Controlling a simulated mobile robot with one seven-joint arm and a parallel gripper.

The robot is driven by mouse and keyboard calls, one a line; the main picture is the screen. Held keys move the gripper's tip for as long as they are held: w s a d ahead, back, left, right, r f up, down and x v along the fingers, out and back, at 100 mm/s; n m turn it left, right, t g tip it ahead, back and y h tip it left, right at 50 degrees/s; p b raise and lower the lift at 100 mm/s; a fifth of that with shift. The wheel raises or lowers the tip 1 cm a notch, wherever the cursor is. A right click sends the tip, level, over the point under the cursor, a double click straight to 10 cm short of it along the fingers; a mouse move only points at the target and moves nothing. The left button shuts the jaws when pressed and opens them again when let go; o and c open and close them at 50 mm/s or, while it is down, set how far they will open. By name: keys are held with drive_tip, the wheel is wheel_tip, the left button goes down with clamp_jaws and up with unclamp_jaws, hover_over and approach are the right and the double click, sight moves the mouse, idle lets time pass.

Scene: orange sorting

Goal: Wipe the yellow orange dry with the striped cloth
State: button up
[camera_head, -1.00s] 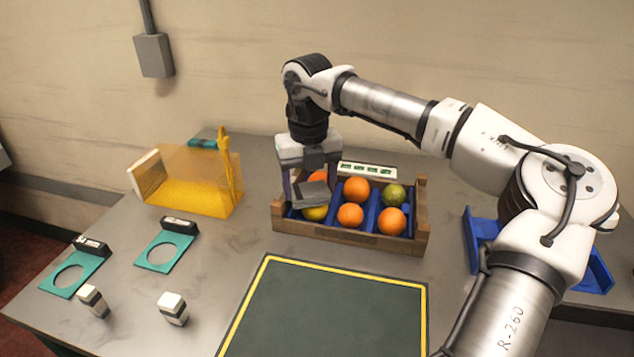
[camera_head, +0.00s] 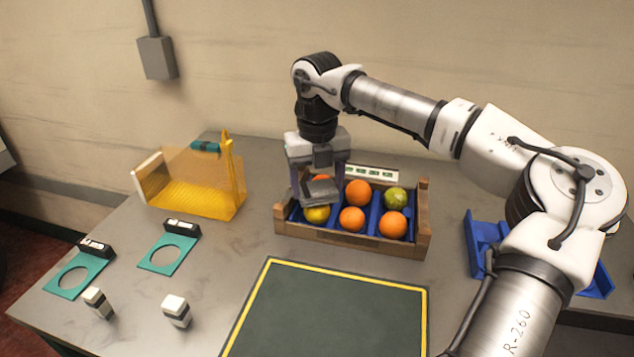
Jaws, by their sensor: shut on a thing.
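The yellow orange (camera_head: 316,215) sits in the front left compartment of the wooden crate (camera_head: 352,244). Only its lower front shows. My gripper (camera_head: 318,194) points down over the crate's left side, shut on a flat grey pad, the cloth (camera_head: 321,188). No stripes can be made out on it. The cloth is right above the yellow orange and covers its top in this view. I cannot tell whether they touch. An orange (camera_head: 322,180) behind is mostly hidden by my gripper.
Other compartments hold oranges (camera_head: 357,193) and a green fruit (camera_head: 396,198). A yellow open-topped bin (camera_head: 195,190), teal ring gauges (camera_head: 168,253) and small white-and-dark blocks (camera_head: 176,311) stand left. A dark mat (camera_head: 330,310) lies clear in front. A blue tray (camera_head: 476,238) is at right.

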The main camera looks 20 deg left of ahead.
drive_tip(key=shift+r+p, duration=1.9)
drive_tip(key=shift+r, duration=1.2)
